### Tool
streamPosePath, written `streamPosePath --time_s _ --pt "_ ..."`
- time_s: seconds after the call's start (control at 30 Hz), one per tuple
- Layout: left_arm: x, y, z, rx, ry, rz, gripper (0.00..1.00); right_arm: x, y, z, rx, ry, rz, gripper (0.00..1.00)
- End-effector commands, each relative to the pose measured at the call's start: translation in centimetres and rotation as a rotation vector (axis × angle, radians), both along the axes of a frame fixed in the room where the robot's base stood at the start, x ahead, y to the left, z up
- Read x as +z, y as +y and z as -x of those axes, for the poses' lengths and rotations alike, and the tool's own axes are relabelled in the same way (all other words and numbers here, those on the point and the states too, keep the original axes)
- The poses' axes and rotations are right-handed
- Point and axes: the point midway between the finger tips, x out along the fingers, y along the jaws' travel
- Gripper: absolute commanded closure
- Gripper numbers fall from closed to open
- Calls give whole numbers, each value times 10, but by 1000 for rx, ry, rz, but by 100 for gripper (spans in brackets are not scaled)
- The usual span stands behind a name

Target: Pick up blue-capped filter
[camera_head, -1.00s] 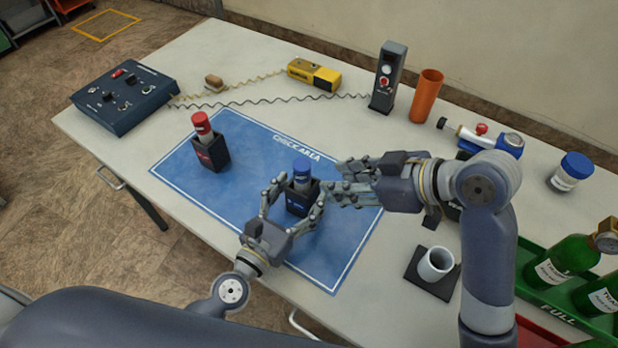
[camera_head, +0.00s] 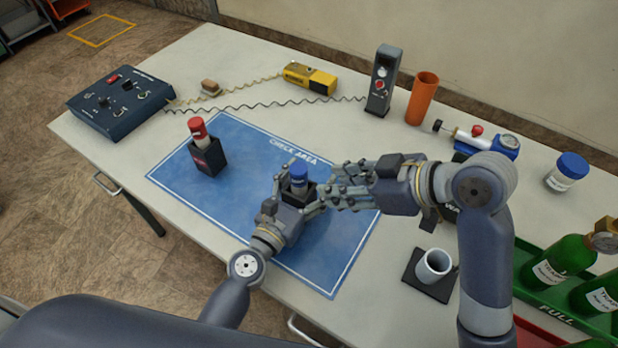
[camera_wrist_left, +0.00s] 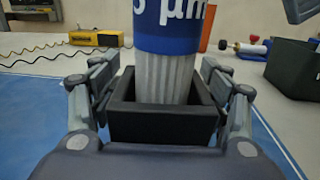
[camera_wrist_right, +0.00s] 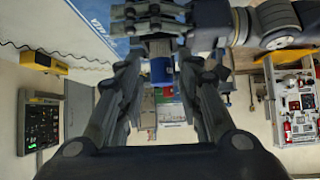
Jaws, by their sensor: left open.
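The blue-capped filter (camera_head: 299,176) stands upright in a dark square holder (camera_head: 297,193) on the blue check-area mat. In the left wrist view, its pleated grey body (camera_wrist_left: 165,78) and blue band with white "µm" lettering rise from the black holder (camera_wrist_left: 160,122). My left gripper (camera_head: 287,196) is open, its fingers on both sides of the holder; I cannot tell whether they touch it. My right gripper (camera_head: 325,190) is open just right of the filter, pointing left at it. The blue cap (camera_wrist_right: 161,70) shows between its fingers in the right wrist view.
A red-capped filter (camera_head: 198,130) stands in its own holder (camera_head: 208,157) on the mat (camera_head: 180,183). A control box (camera_head: 122,103), yellow device (camera_head: 309,78), orange tube (camera_head: 422,98), white cup (camera_head: 434,265) and green bottles (camera_head: 562,261) surround it.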

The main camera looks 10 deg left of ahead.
Motion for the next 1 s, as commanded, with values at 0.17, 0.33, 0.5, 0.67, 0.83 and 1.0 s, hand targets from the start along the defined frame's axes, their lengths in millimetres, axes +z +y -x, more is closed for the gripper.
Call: streamPosePath --time_s 0.17,0.33,0.5,0.67,0.83,1.0 --pt "0 0 0 0 0 0 66 0 0 0 0 0 0 67" --pt "0 0 0 0 0 0 82 0 0 0 0 0 0 67" --pt "0 0 0 0 0 0 83 0 0 0 1 -1 0 55" --pt "0 0 0 0 0 0 84 8 8 -7 6 -29 9 48" --pt "0 0 0 0 0 0 84 32 33 -28 20 -119 48 48" --pt "0 0 0 1 -1 0 85 62 63 -52 28 -245 106 48"
